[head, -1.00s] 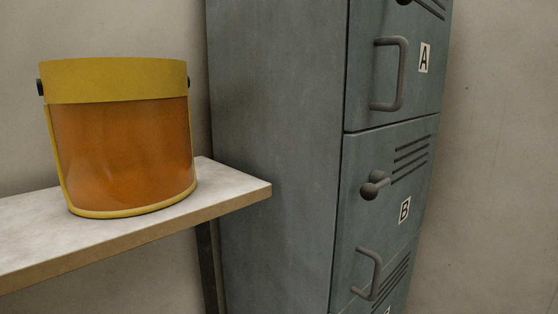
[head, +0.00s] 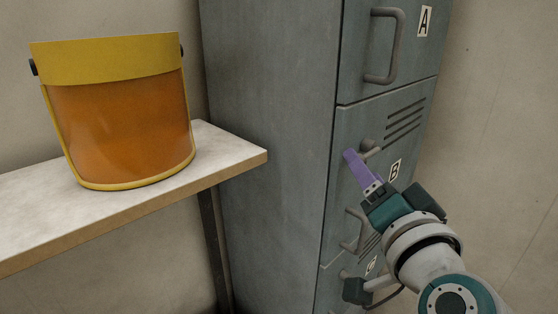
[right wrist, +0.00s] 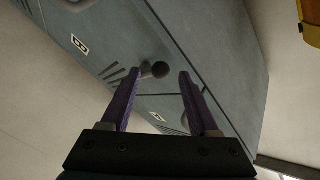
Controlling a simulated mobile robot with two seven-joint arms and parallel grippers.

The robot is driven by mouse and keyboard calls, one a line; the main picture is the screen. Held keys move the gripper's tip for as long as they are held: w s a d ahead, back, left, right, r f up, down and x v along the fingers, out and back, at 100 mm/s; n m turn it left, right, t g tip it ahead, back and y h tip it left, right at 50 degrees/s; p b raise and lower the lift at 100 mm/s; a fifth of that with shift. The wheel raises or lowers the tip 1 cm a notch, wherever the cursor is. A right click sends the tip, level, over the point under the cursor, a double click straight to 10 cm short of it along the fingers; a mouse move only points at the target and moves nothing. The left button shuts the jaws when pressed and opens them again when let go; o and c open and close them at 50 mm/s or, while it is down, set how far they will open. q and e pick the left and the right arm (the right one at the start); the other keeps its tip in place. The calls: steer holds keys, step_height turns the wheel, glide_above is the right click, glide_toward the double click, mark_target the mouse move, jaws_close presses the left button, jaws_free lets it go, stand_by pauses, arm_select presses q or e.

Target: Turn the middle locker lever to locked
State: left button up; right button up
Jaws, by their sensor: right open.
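The middle locker door, marked B (head: 395,170), carries a short grey lever with a round knob (head: 368,146). In the head view the lever is partly hidden behind my right gripper (head: 350,154), whose purple finger reaches up to it from the lower right. In the right wrist view the dark lever knob (right wrist: 160,69) shows between the two purple fingertips of my open right gripper (right wrist: 160,75). I cannot tell whether the fingers touch the lever. My left gripper is out of view.
Door A (head: 424,21), with its pull handle (head: 384,46), is above, and another pull handle (head: 353,232) sits below the lever. A shelf (head: 225,150) left of the locker holds a yellow and orange face shield (head: 125,115). Wall is at the right.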

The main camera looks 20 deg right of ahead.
steer(key=shift+w+d, duration=0.25)
steer(key=shift+w, duration=0.45)
jaws_close()
stand_by(1.0)
